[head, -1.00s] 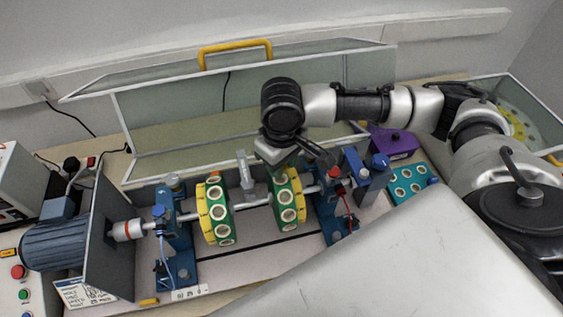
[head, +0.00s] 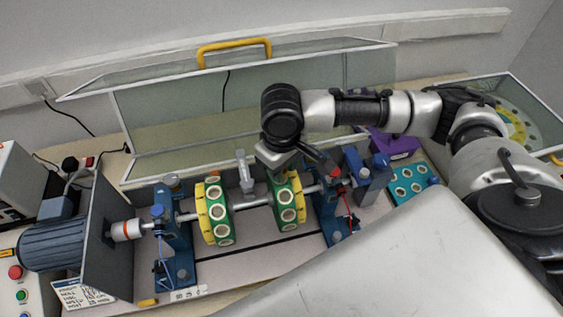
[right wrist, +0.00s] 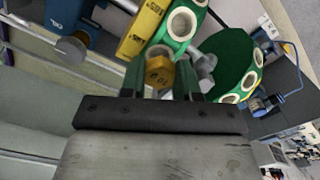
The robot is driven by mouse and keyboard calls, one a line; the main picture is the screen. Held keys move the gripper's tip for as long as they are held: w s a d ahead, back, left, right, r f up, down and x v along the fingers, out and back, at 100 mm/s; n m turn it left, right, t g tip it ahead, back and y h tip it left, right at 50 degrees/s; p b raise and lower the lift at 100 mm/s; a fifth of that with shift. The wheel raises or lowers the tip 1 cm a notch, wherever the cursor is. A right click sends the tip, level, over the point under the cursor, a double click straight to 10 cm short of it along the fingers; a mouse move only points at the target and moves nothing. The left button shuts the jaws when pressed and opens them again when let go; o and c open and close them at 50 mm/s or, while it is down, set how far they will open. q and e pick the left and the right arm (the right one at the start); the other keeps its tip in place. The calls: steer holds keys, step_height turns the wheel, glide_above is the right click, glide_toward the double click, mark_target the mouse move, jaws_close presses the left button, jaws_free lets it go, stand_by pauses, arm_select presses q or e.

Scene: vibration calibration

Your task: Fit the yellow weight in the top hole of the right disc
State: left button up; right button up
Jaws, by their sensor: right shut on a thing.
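The right disc (head: 287,205) is green with a yellow band and pale-ringed holes around its rim. It sits on the shaft and also shows at the top of the right wrist view (right wrist: 182,22). My right gripper (head: 283,170) is over the top of this disc, pointing down. In the right wrist view its fingers (right wrist: 160,82) are shut on the yellow weight (right wrist: 160,70), a hexagonal piece marked 10. The weight is right at a pale-ringed hole and partly covers it. I cannot tell whether it is inside the hole. My left gripper is not in view.
The left disc (head: 218,212) is on the same shaft, with a grey upright fitting (head: 243,172) between the discs. Blue bearing stands (head: 177,230) flank them. A motor (head: 55,243) is at left. A teal holder (head: 410,183) and purple box (head: 395,145) are at right. The raised clear guard (head: 165,115) stands behind.

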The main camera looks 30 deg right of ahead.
steer(key=shift+f, duration=1)
stand_by(0.8)
steer(key=o, duration=1)
steer(key=shift+c, duration=0.2)
step_height(320, 180, up, 11)
steer(key=shift+f+b, duration=0.1)
steer(key=shift+b, duration=0.8)
